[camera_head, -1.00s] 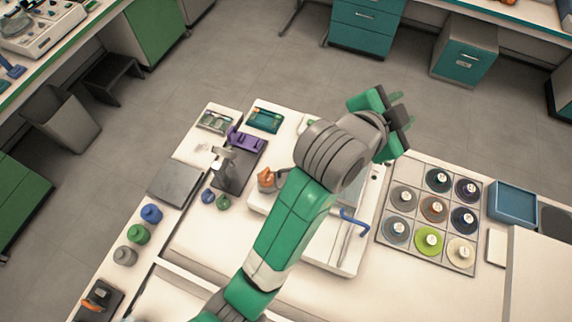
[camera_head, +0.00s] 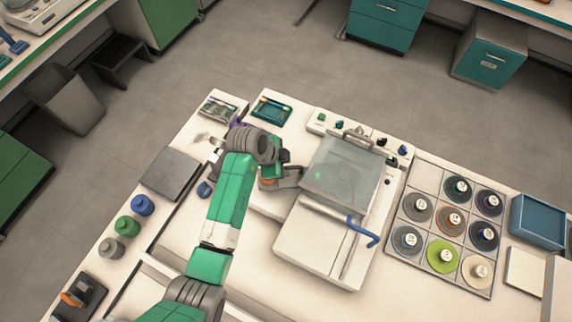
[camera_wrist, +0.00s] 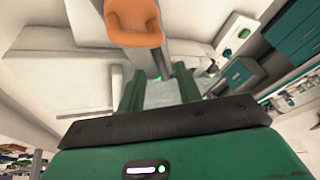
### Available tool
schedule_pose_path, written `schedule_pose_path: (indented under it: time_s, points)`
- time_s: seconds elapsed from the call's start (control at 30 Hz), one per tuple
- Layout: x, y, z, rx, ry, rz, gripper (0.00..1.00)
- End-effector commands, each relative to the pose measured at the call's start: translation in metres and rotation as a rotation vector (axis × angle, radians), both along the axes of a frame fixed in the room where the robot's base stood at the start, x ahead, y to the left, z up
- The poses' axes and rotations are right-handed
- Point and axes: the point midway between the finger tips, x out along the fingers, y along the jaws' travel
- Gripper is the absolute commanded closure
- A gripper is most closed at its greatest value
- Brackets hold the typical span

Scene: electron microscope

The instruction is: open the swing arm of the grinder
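The grinder (camera_head: 318,248) is a white machine in the middle of the bench, with a greyish see-through cover (camera_head: 340,178) and a blue bent handle (camera_head: 362,232). At its left is a grey swing arm (camera_head: 289,177) with an orange grip (camera_head: 267,184). In the wrist view the orange grip (camera_wrist: 133,20) is at the top, and the grey bar runs down from it toward the gap between my fingers. My gripper (camera_wrist: 160,80) is open, close to the swing arm; contact cannot be told. In the head view my gripper (camera_head: 278,158) is partly hidden by my wrist.
A sectioned tray of coloured discs (camera_head: 411,262) and a blue bin (camera_head: 537,222) are at the right. Coloured bottles (camera_head: 142,205) and a grey plate (camera_head: 171,173) are at the left. A purple-topped device (camera_head: 236,124) is partly behind my wrist.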

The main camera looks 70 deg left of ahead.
Motion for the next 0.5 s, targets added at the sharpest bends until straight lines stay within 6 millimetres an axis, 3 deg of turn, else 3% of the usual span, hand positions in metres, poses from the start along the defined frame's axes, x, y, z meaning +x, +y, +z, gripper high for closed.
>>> schedule_pose_path:
  time_s: [0.13,0.4,0.43,0.5]
  points:
    - [0.0071,0.0014,-0.0138,0.001,0.0,-0.001,0.66]
    - [0.0084,0.0015,-0.0162,0.002,-0.001,0.0,0.66]
    - [0.0084,0.0015,-0.0161,0.002,-0.001,0.001,0.68]
    - [0.0084,0.0015,-0.0161,0.002,-0.001,0.001,0.81]
